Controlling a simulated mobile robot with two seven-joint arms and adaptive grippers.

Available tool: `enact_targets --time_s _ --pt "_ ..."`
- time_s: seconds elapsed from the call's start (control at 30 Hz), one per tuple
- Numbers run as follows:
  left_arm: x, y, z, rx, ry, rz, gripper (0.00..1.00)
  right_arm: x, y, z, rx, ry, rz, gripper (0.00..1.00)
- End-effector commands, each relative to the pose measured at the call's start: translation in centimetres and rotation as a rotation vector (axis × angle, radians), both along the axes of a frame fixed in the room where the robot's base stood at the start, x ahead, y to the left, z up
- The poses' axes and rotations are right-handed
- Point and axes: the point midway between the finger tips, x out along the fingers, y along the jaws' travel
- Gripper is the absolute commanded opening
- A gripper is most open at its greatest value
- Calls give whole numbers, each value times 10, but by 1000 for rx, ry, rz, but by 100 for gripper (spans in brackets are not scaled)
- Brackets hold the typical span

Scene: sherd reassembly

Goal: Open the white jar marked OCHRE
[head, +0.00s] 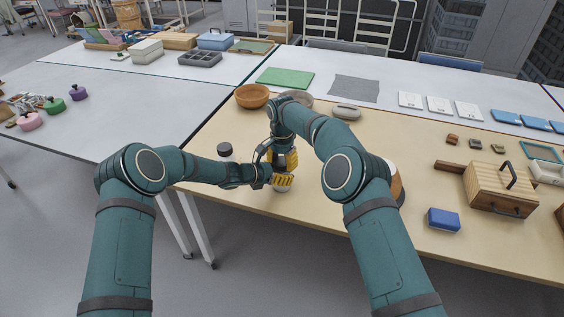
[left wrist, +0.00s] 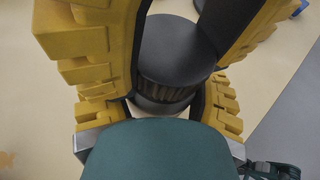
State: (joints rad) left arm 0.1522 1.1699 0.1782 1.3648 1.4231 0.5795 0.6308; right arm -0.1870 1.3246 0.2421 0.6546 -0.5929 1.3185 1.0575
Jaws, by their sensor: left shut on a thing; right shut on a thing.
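A white jar (head: 281,189) stands on the tan table, mostly hidden by my grippers; only a pale part low down shows in the head view. My left gripper (head: 283,181) comes in from the left and is shut on the jar's body. My right gripper (head: 285,161) reaches down from above, just over the left one, and is shut on the jar's lid, which the head view hides. In the left wrist view yellow finger pads flank dark round parts with a ribbed band; which part is the lid is hard to tell. No marking is readable.
Another small jar with a dark lid (head: 225,149) stands left of my grippers, close to the left forearm. A wooden bowl (head: 252,96) and a grey oval object (head: 346,112) lie behind. A blue box (head: 444,219) and a wooden chest (head: 498,188) are right.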

Motion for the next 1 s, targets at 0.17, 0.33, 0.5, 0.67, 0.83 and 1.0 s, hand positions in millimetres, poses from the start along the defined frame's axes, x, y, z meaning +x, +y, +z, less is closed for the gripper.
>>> enact_targets --time_s 0.17,0.33,0.5,0.67,0.83,1.0 --pt "1 0 1 -1 -2 1 0 0 0 0 0 0 4 8" --pt "1 0 1 -1 -2 1 0 0 0 0 0 0 3 79" --pt "1 0 1 -1 -2 1 0 0 0 0 0 0 2 82" --pt "1 0 1 -1 -2 1 0 0 0 1 0 0 1 82" --pt "0 0 1 -1 -2 0 0 0 0 12 0 -1 1 82" --pt "0 0 1 -1 -2 0 0 1 0 35 1 -3 0 82"
